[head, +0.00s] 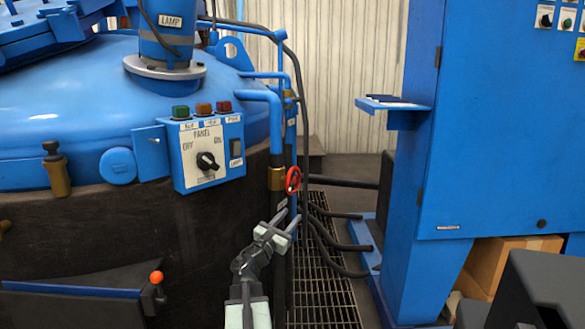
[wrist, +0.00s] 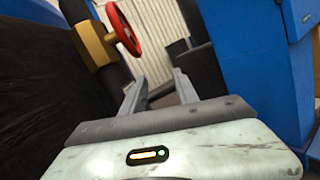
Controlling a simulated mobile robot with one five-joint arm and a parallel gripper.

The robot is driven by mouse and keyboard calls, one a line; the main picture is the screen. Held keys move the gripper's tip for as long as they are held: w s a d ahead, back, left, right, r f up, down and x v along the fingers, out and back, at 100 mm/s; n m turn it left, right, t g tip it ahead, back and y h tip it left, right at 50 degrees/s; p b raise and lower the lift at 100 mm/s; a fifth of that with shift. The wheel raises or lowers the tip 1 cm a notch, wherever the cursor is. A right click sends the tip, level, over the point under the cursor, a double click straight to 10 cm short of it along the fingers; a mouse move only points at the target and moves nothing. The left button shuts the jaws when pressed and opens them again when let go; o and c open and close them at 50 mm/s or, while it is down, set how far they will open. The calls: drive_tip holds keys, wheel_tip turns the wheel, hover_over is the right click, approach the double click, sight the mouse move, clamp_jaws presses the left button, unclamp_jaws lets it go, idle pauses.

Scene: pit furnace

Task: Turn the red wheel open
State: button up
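The red wheel (head: 293,180) is a small ring on a brass valve body (head: 277,179) on the dark vertical pipe beside the furnace. In the wrist view the red wheel (wrist: 123,28) is at the upper left, joined to the brass valve body (wrist: 92,45). My gripper (head: 289,216) is below the wheel and apart from it. In the wrist view my gripper's two fingers (wrist: 157,88) stand apart with nothing between them. The wheel lies up and left of the fingertips there.
The blue panel box (head: 207,152) with a knob and lamps is left of the valve. Black hoses (head: 340,247) run over the floor grating (head: 325,290) to the right. A tall blue cabinet (head: 495,120) with a small shelf (head: 394,104) stands at right.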

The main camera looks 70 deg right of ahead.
sight(293, 180)
drive_tip(key=r+n+p, duration=0.1)
drive_tip(key=r+p, duration=0.2)
drive_tip(key=p, duration=0.1)
drive_tip(key=w+r+n+t+y+p, duration=0.1)
drive_tip(key=r+p, duration=0.3)
drive_tip(key=p, duration=0.1)
drive_tip(key=w+r+n+y+p, duration=0.1)
drive_tip(key=r+p, duration=0.3)
drive_tip(key=p, duration=0.1)
drive_tip(key=shift+w+a+t, duration=0.1)
drive_tip(key=shift+a+t, duration=0.2)
drive_tip(key=shift+t, duration=0.1)
drive_tip(key=shift+d+f, duration=0.15)
drive_tip(key=shift+d, duration=0.05)
drive_tip(key=d, duration=0.7)
drive_tip(key=shift+s+d, duration=0.25)
drive_tip(key=shift+s, duration=0.1)
clamp_jaws()
